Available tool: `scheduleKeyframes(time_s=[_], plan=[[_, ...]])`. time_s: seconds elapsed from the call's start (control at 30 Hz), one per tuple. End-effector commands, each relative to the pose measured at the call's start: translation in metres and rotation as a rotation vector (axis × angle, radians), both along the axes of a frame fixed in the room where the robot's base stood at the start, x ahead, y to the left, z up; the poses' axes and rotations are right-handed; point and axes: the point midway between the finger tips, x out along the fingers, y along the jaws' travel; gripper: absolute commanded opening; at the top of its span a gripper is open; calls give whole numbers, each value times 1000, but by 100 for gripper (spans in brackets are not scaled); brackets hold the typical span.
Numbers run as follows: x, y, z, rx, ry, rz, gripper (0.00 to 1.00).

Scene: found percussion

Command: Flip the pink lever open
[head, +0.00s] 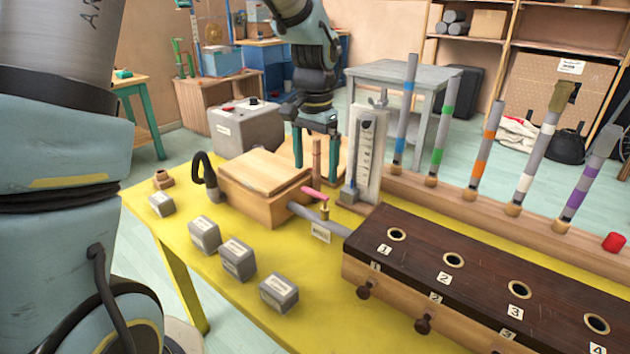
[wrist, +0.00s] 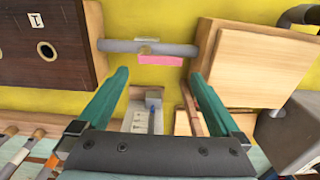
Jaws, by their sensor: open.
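The pink lever (head: 314,193) sits on a brass valve stem on a grey pipe (head: 335,228). The pipe runs between a light wooden box (head: 262,200) and a dark-topped wooden block (head: 420,240). In the wrist view the lever (wrist: 146,60) lies roughly parallel to the pipe (wrist: 170,49), just on the gripper's side of it. My gripper (head: 316,168) points down above and behind the lever, open and empty. In the wrist view the lever shows ahead of the gap between the teal fingers (wrist: 159,76), apart from both.
A white gauge panel (head: 366,160) stands upright near the gripper, on the right. A black hose (head: 207,175) rises at the box's left. Several grey weights (head: 238,260) sit in front. Tubes stand in a rack (head: 400,182) behind the block.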

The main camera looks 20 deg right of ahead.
Motion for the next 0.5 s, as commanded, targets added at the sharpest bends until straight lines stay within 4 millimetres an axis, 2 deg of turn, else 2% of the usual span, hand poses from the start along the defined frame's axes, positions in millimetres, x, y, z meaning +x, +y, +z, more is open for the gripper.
scheduleKeyframes(time_s=[0.1, 0.23, 0.5], plan=[[1, 0, 24, -3, -4, 1, 100], [1, 0, 43, -2, -2, 1, 100], [0, 0, 59, 0, 0, 0, 100]])
